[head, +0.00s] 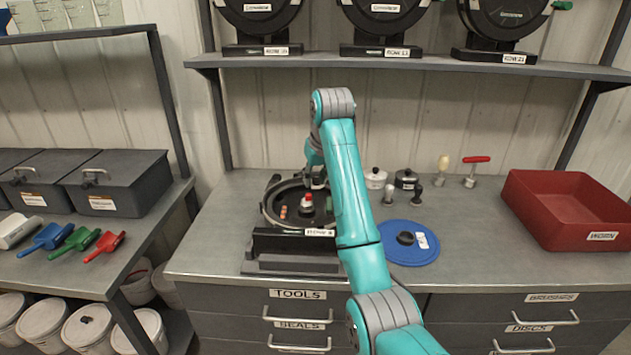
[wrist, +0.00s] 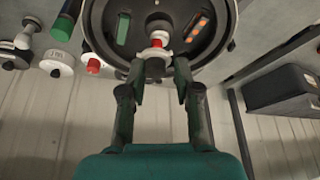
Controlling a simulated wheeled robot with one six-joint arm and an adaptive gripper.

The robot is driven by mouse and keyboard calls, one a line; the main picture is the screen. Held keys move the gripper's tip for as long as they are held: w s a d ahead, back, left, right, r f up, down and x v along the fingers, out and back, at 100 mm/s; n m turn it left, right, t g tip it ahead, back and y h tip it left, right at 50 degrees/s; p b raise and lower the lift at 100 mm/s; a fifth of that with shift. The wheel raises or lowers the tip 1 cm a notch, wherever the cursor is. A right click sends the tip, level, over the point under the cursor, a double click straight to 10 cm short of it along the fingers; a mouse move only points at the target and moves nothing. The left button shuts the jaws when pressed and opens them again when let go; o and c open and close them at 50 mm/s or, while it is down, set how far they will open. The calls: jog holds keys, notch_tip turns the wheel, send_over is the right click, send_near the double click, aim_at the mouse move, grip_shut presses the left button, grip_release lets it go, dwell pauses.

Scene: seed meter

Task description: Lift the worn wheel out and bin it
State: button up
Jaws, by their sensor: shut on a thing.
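The open seed meter (head: 292,245) stands on the bench, its round housing facing up. Inside are a red-and-white hub piece (head: 307,203) and orange blocks (head: 284,212); the hub (wrist: 157,50) and orange blocks (wrist: 196,32) also show in the wrist view. My gripper (wrist: 160,72) reaches down at the housing's far rim. It is shut on a small dark grey piece (wrist: 155,68), apparently the worn wheel, close beside the hub. In the head view my gripper (head: 316,178) largely hides this piece. The red bin (head: 575,205) stands at the right, labelled WORN.
A shelf (head: 400,65) with black discs hangs above. Bench before the red bin is clear.

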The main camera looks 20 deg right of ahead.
jog(key=shift+r, duration=1.3)
grip_shut()
